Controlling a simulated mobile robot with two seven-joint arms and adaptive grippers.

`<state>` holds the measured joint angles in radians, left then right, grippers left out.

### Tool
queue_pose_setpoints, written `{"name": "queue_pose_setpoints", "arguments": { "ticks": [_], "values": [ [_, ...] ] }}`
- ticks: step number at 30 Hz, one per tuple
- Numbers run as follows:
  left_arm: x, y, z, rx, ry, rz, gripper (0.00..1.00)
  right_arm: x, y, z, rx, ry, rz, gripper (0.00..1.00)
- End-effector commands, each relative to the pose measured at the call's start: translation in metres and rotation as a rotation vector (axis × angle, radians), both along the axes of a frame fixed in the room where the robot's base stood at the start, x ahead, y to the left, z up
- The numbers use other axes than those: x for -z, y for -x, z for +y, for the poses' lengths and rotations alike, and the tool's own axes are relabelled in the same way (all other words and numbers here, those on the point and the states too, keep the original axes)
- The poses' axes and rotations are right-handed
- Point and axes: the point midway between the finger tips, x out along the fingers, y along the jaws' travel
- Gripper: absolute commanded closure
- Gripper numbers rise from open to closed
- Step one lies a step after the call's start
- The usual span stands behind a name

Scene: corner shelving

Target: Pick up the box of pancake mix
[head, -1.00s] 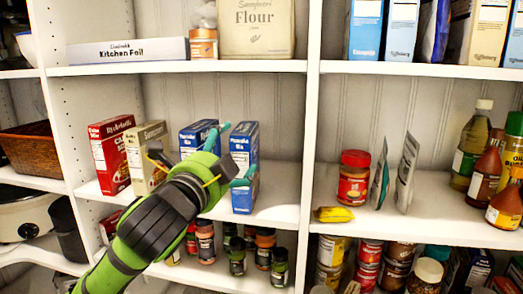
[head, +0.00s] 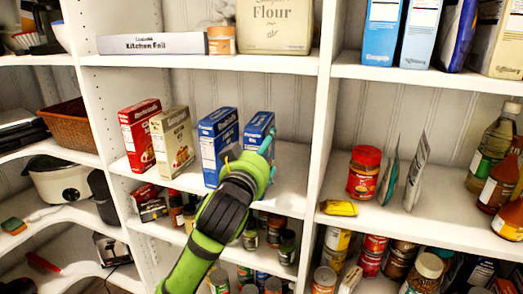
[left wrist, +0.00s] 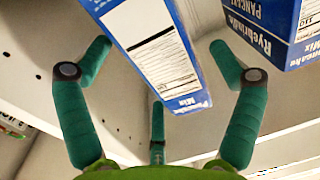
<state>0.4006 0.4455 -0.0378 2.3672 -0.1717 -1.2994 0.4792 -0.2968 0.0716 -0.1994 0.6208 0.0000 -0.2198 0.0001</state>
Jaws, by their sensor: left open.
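Two blue boxes of pancake mix stand side by side on the middle shelf in the head view: a left one (head: 217,146) and a right one (head: 259,130). My left gripper (head: 248,156) is open in front of the right box and covers its lower part. In the left wrist view, the side of this right box (left wrist: 158,55), with its white label panel, shows between the open, teal fingers (left wrist: 161,45). Space shows between the fingers and the box. The left box (left wrist: 262,22) shows at the upper right there, outside the fingers. My right gripper is not in view.
A red box (head: 140,138) and a beige box (head: 172,142) stand to the left on the same shelf (head: 290,190). Jars and cans fill the shelf below. An upright divider (head: 322,110) is to the right, with a red-lidded jar (head: 364,172) beyond it.

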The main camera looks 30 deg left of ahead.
Motion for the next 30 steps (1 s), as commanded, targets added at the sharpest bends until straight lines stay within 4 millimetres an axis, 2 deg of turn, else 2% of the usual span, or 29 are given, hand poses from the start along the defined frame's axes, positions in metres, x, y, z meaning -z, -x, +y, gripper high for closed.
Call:
{"name": "queue_pose_setpoints", "arguments": {
  "ticks": [5, 9, 17, 18, 20, 21, 24, 30],
  "values": [
    [-0.013, -0.024, 0.014, -0.002, -0.003, 0.003, 0.08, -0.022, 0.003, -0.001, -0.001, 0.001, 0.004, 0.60],
    [-0.009, -0.039, 0.018, 0.000, -0.001, 0.003, 0.08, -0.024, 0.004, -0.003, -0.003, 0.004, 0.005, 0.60],
    [-0.007, -0.042, 0.019, 0.001, -0.002, 0.000, 0.08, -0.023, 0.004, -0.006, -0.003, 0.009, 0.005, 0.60],
    [-0.007, -0.042, 0.019, 0.001, -0.002, 0.000, 0.12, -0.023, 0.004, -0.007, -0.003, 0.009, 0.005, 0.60],
    [-0.007, -0.042, 0.019, 0.001, -0.003, 0.000, 0.36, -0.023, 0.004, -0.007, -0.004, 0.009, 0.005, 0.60],
    [-0.007, -0.042, 0.019, 0.001, -0.003, 0.000, 0.52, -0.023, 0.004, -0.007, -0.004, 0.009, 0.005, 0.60],
    [-0.007, -0.042, 0.019, 0.001, -0.003, 0.000, 0.90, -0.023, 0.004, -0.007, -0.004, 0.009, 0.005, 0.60],
    [-0.009, -0.042, 0.019, 0.001, -0.005, -0.005, 0.91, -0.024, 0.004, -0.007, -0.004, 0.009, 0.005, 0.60]
  ]
}}
